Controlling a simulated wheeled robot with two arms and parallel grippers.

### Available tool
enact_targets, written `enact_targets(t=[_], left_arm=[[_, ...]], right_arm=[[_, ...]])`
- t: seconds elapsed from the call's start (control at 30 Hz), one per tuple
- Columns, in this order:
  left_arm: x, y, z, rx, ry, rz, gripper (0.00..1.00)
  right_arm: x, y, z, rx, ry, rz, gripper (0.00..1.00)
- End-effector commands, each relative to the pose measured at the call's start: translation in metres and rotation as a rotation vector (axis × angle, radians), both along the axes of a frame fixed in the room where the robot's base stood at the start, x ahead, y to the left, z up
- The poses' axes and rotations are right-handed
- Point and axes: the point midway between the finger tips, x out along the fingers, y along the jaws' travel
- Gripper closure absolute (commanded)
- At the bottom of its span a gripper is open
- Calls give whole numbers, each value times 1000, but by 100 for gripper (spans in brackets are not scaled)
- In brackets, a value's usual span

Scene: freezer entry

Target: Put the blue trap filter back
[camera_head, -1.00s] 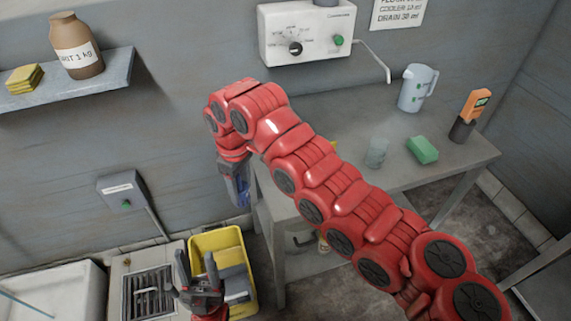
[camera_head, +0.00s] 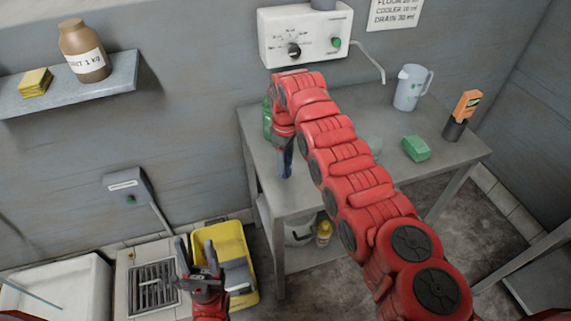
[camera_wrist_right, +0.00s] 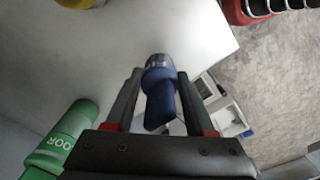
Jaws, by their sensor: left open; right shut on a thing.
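My right gripper (camera_head: 284,146) points down over the left end of the grey table. It is shut on a blue, roughly cylindrical thing, the blue trap filter (camera_head: 286,164). My left gripper (camera_head: 198,258) is open and empty, low at the left, in front of the yellow bin. A drain grate (camera_head: 153,288) lies in the floor-level slab left of that gripper.
The grey table (camera_head: 345,112) holds a green bottle (camera_head: 267,120), partly hidden by my arm, a green sponge (camera_head: 416,148), a jug (camera_head: 409,88) and an orange meter (camera_head: 467,104). The yellow bin (camera_head: 222,236) holds grey things. A white basin (camera_head: 60,288) stands at left.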

Motion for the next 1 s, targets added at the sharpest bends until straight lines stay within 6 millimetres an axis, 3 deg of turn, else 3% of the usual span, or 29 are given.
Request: enact_targets(t=[0.07, 0.2, 0.5, 0.53, 0.6, 0.7, 1.0], left_arm=[[0, 0, 11, 0, 0, 0, 50], [0, 0, 16, 0, 0, 0, 50], [0, 0, 11, 0, 0, 0, 50], [0, 0, 12, 0, 0, 0, 50], [0, 0, 13, 0, 0, 0, 50], [0, 0, 13, 0, 0, 0, 50], [0, 0, 16, 0, 0, 0, 50]], right_arm=[[-1, 1, -7, 0, 2, 1, 100], [-1, 1, -26, -1, 2, 2, 100], [0, 0, -31, 0, -1, 0, 100], [0, 0, -30, 0, -1, 1, 42], [0, 0, -30, 0, -1, 0, 30], [0, 0, -30, 0, -1, 0, 16], [0, 0, -27, 0, -1, 0, 16]])
